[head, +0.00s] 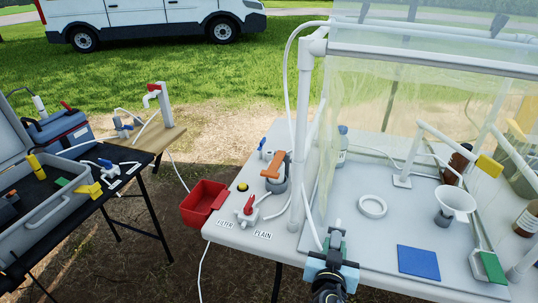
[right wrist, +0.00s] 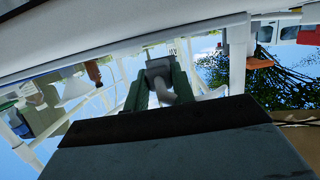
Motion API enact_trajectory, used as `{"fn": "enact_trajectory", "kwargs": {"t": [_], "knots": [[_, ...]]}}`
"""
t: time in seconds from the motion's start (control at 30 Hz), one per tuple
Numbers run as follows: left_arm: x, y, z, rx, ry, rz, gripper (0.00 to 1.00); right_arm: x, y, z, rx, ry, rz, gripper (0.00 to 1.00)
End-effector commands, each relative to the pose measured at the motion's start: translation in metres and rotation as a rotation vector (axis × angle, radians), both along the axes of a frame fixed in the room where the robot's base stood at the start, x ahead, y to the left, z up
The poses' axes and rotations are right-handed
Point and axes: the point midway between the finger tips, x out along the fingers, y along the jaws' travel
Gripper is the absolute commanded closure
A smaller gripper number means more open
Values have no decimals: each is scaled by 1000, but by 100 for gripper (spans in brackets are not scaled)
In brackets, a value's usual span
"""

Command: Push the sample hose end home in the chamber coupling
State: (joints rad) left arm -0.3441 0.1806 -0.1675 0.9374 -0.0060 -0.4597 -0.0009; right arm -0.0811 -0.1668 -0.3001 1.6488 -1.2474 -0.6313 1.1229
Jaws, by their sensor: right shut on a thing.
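My right gripper (head: 337,233) is at the front edge of the white table, by the left side of the clear-sheeted chamber. Its dark green fingers are shut on a small pale grey piece, which looks like the sample hose end; it also shows between the fingers in the right wrist view (right wrist: 160,68). A thin white hose (head: 309,215) comes down by the chamber's left post and reaches the gripper. I cannot make out the chamber coupling, or whether the piece touches it. My left gripper is not in view.
The chamber (head: 303,130) has white pipe posts. Inside are a white ring (head: 372,206), a funnel (head: 455,201), a blue pad (head: 418,262) and brown bottles. To the left stand red and orange-handled valves (head: 249,206), a red bin (head: 204,203) and a black table with a grey case.

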Motion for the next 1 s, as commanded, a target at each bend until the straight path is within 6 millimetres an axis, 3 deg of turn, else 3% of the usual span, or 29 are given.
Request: {"fn": "enact_trajectory", "kwargs": {"t": [0.5, 1.0], "knots": [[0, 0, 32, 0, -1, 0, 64, 0, 0, 44, 1, 0, 0, 93], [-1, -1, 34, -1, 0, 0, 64, -1, -5, 49, -3, -1, 0, 93]]}}
